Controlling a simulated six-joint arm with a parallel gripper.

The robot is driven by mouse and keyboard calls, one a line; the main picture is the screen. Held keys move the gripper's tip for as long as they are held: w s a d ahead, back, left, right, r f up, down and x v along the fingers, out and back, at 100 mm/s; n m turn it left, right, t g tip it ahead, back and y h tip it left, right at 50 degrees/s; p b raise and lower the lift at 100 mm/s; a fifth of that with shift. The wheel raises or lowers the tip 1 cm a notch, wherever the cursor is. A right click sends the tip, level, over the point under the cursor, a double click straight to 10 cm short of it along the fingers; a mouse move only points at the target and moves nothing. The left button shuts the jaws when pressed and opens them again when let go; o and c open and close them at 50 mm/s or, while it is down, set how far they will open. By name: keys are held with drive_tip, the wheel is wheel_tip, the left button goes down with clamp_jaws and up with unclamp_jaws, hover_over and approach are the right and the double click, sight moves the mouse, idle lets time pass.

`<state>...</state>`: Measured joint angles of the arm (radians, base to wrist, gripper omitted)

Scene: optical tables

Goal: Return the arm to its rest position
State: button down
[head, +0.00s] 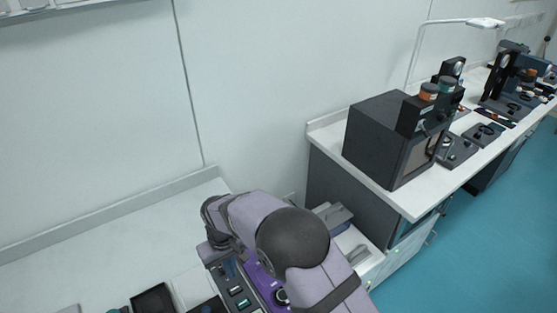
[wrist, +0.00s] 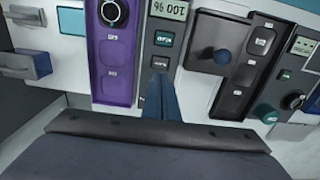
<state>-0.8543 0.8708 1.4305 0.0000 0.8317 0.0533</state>
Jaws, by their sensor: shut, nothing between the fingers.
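My gripper (wrist: 160,84) shows in the wrist view as dark fingers pressed together, with nothing between them. It points at a bench instrument with a purple panel (wrist: 111,60) and a display reading like "96 00T" (wrist: 168,9). The fingertips overlap the dark panel below the display in the picture; I cannot tell whether they touch it. In the head view my lilac arm is bent over the instruments at bottom centre, and the gripper is hidden there.
In the head view a dark box instrument (head: 378,140) stands on the right bench (head: 325,140). The left bench (head: 90,250) is mostly bare.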

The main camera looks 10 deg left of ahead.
drive_tip(key=shift+g+h, duration=0.6)
drive_tip(key=shift+h, duration=0.1)
drive_tip(key=s+d+f, duration=0.1)
drive_tip(key=d, duration=0.1)
drive_tip(key=s+d+f, duration=0.3)
drive_tip(key=s, duration=0.1)
drive_tip(key=shift+d+f, duration=0.15)
drive_tip(key=shift+d, duration=0.25)
drive_tip(key=shift+g+h, duration=0.3)
drive_tip(key=s+d, duration=0.1)
drive_tip(key=d, duration=0.1)
drive_tip(key=s+d, duration=0.1)
drive_tip(key=shift+s+f, duration=0.25)
drive_tip(key=shift+s, duration=0.1)
drive_tip(key=s+d+r+m, duration=0.2)
drive_tip(key=s+d+r, duration=0.1)
drive_tip(key=d, duration=0.4)
drive_tip(key=s+d+r+m, duration=0.1)
drive_tip(key=s+d+r, duration=0.15)
drive_tip(key=d, duration=0.55)
drive_tip(key=s+d+r+m, duration=0.2)
drive_tip(key=d+r, duration=0.2)
drive_tip(key=d, duration=0.3)
drive_tip(key=w+d+r+m+t+y+b, duration=0.1)
drive_tip(key=w+d+r+m, duration=0.3)
drive_tip(key=d, duration=0.3)
drive_tip(key=shift+w+r+t+y, duration=0.15)
drive_tip(key=shift+r+t+y, duration=0.15)
drive_tip(key=shift+r+y, duration=0.1)
